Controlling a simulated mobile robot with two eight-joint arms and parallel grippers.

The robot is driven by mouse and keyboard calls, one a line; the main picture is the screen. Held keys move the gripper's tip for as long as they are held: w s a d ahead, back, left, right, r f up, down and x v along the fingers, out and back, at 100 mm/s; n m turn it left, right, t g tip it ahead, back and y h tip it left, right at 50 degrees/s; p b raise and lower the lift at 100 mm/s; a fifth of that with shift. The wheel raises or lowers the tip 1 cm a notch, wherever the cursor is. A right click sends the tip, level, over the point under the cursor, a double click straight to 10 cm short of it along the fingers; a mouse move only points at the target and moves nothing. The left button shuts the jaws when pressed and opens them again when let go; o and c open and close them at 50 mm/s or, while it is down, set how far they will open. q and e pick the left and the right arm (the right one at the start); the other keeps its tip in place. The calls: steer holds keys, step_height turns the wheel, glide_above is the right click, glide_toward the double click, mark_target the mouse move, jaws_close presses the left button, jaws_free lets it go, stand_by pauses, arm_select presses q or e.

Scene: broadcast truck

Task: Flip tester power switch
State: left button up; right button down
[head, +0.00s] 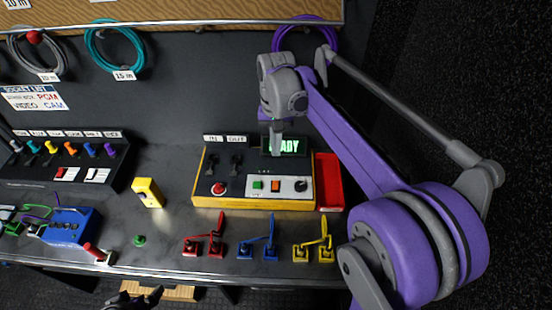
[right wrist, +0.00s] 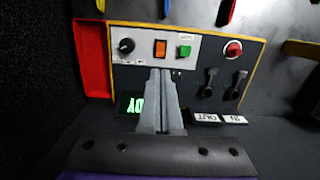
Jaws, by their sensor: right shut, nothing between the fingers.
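The tester (head: 212,170) is a dark box with yellow edges on the bench. Its white strip carries a green button (head: 257,184), an orange rocker switch (head: 276,185) and a black knob (head: 300,186). In the right wrist view the lit orange switch (right wrist: 160,48) is just beyond my fingertips. A green-lit display (head: 291,147) is partly hidden by my right gripper (head: 276,152), which shows "ADY". My right gripper (right wrist: 160,72) is shut and empty, pointing down over the tester. My left gripper (head: 136,298) shows only partly, dark, at the bottom edge; its jaws are unclear.
A red button (head: 218,189) and two black levers sit on the tester's left part. A red tray (head: 329,181) adjoins its right side. A yellow block (head: 148,192) is to the left.

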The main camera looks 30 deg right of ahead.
mark_target(276, 187)
steer(key=shift+w+d+g+y, duration=0.3)
steer(key=shift+w+g, duration=0.1)
steer(key=shift+w, duration=0.1)
steer(key=shift+s+a, duration=0.1)
steer(key=f, duration=0.4)
steer(key=s+f, duration=0.1)
steer(key=f, duration=0.4)
steer(key=a+f, duration=0.1)
steer(key=f, duration=0.3)
steer(key=shift+s+f, duration=0.4)
